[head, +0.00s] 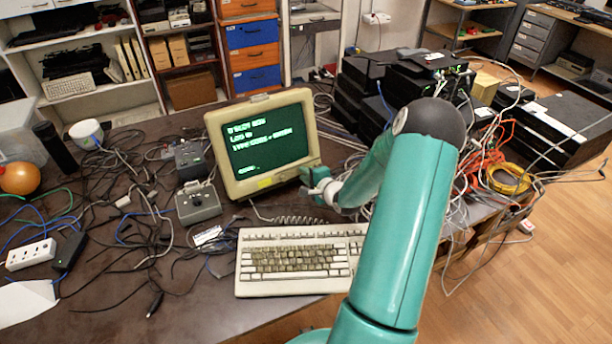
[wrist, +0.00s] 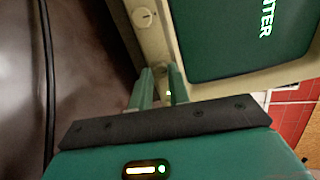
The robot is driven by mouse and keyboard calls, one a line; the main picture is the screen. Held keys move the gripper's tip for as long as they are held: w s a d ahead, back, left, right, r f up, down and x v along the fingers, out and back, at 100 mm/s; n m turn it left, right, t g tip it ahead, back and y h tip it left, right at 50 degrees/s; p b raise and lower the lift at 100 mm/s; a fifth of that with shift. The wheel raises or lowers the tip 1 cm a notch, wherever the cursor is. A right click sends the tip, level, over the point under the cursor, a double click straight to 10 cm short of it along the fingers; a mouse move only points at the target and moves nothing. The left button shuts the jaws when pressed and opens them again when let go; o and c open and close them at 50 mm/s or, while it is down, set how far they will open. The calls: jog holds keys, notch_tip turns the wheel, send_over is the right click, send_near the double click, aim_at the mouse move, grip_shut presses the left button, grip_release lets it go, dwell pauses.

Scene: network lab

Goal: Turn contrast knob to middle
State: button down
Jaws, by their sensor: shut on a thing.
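The beige monitor (head: 212,140) with a green-text screen stands on the dark table in the head view. Its casing (wrist: 190,40) and screen (wrist: 235,40) fill the upper part of the wrist view, turned sideways. My gripper (head: 318,184) is at the monitor's lower right edge. In the wrist view my gripper (wrist: 160,72) has its two green fingers closed on a small knob (wrist: 161,68) on the casing, mostly hidden between the fingertips. A second round pale knob (wrist: 145,18) with a pointer mark sits apart from the fingers, untouched. No label tells which is contrast.
A beige keyboard (head: 298,262) lies in front of the monitor, with a coiled cable between. A grey box with a joystick (head: 198,205) and tangled cables lie left. Black network boxes (head: 365,82) stand behind my arm, with loose cables around them.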

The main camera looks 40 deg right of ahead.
jog(key=shift+s, duration=0.1)
dwell(0.3)
jog(key=c, duration=1.3)
grip_release()
jog(key=v, duration=1.3)
jog(key=shift+s+r, duration=0.1)
jog(key=shift+s, duration=0.25)
